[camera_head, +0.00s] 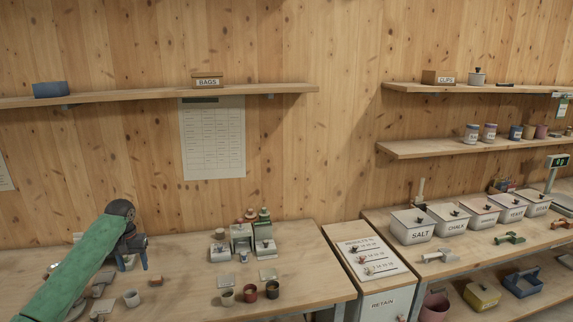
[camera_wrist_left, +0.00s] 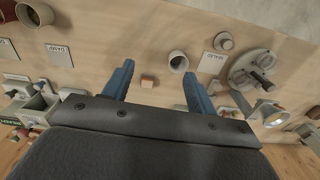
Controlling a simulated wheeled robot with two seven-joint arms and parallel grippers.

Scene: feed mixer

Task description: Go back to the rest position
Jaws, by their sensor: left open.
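My left gripper (camera_head: 133,263) is over the left part of the workbench (camera_head: 185,275), its green arm coming in from the lower left. Its two blue fingers point down and are apart. The fingers also show apart in the left wrist view (camera_wrist_left: 158,80), with nothing held between them. A small brown block (camera_wrist_left: 148,81) lies on the bench beyond the finger gap. My right gripper and right arm do not show in either view.
A pale cup (camera_head: 131,298) stands near the gripper. Several small cups, including a dark red one (camera_head: 272,289), and a grey-green stand (camera_head: 241,237) are further right. The RETAIN cabinet (camera_head: 385,303) and lidded bins such as SALT (camera_head: 412,232) stand beyond. A shelf (camera_head: 150,97) hangs above.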

